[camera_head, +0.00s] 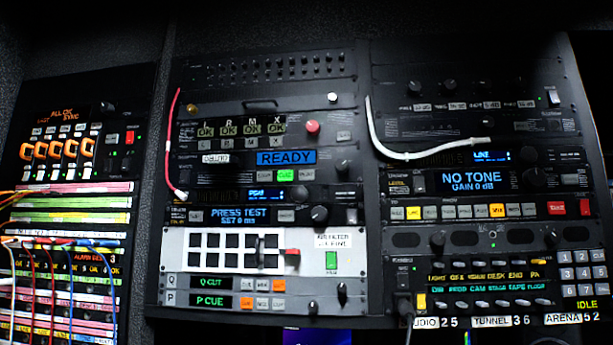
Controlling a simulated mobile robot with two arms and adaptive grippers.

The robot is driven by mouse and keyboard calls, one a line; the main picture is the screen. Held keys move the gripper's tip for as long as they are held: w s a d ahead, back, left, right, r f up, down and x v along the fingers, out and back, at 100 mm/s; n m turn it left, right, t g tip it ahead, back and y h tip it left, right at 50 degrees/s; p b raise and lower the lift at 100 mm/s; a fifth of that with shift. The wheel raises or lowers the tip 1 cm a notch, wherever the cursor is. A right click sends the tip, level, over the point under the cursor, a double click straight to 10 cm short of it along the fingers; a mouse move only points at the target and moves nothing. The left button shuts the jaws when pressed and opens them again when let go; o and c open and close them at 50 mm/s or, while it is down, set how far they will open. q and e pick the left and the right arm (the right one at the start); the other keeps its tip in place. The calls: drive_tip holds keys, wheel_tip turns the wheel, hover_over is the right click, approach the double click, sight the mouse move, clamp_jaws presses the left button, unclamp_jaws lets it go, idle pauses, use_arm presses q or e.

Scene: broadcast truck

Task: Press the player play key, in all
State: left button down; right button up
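The centre rack holds a unit with a blue display (287,157) reading READY, which may be the player. Under that display is a short row of small keys with a green-lit key (286,175) among pale ones. The key legends are too small to read, so I cannot tell for certain which is the play key. Another green key (331,260) stands on the white panel (210,280) lower down. Neither of my grippers shows in this view, and nothing covers the keys under the READY display.
A pink cable (171,130) hangs at the centre rack's left edge. A white cable (400,150) loops over the right rack. The left patch panel (65,215) carries several coloured cables. A red knob (312,127) sits above the READY display. The right rack's display (471,180) reads NO TONE.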

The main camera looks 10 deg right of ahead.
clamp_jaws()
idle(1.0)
